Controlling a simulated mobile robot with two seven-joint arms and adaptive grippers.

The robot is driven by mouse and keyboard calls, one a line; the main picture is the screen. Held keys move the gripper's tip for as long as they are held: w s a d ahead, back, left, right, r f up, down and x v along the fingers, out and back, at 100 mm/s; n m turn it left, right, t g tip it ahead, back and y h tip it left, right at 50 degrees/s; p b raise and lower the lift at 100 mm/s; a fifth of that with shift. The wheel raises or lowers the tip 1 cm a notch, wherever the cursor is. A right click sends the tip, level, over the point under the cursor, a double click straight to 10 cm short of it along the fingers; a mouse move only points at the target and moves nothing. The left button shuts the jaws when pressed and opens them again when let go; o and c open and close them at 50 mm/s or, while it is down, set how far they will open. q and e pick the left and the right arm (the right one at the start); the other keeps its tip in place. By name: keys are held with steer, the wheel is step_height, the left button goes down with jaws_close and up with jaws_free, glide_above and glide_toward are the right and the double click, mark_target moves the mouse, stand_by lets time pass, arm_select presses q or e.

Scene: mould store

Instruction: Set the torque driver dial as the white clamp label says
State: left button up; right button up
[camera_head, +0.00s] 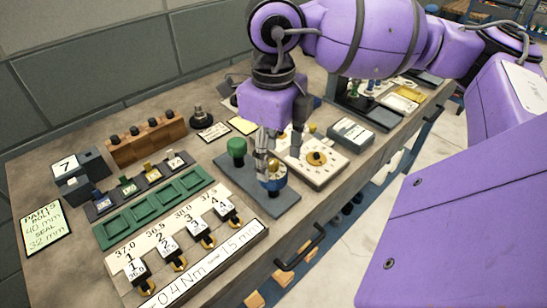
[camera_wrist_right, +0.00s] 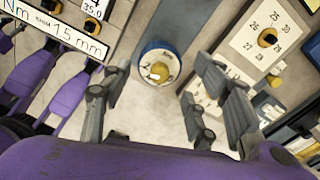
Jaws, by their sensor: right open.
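The torque driver dial is a white disc with a blue rim and a yellow centre (camera_wrist_right: 158,70). In the head view it (camera_head: 273,182) stands on a grey plate, partly hidden by my right gripper (camera_head: 280,152). The right gripper is open above the dial. In the right wrist view its fingers (camera_wrist_right: 160,96) are spread, with the dial ahead between them and nothing held. My left gripper is not in view.
A green knob (camera_head: 236,148) stands beside the dial. A numbered white plate (camera_head: 325,170) with a dark-centred yellow knob is to its right. Several clamps on a numbered white board (camera_head: 150,243), green trays (camera_head: 158,206) and a wooden block (camera_head: 147,142) are to the left.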

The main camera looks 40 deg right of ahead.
steer(key=m, duration=0.4)
steer(key=shift+m, duration=0.4)
steer(key=m, duration=0.2)
steer(key=shift+m, duration=0.4)
steer(key=m+p, duration=0.1)
steer(key=m, duration=0.5)
steer(key=shift+c, duration=0.5)
jaws_close()
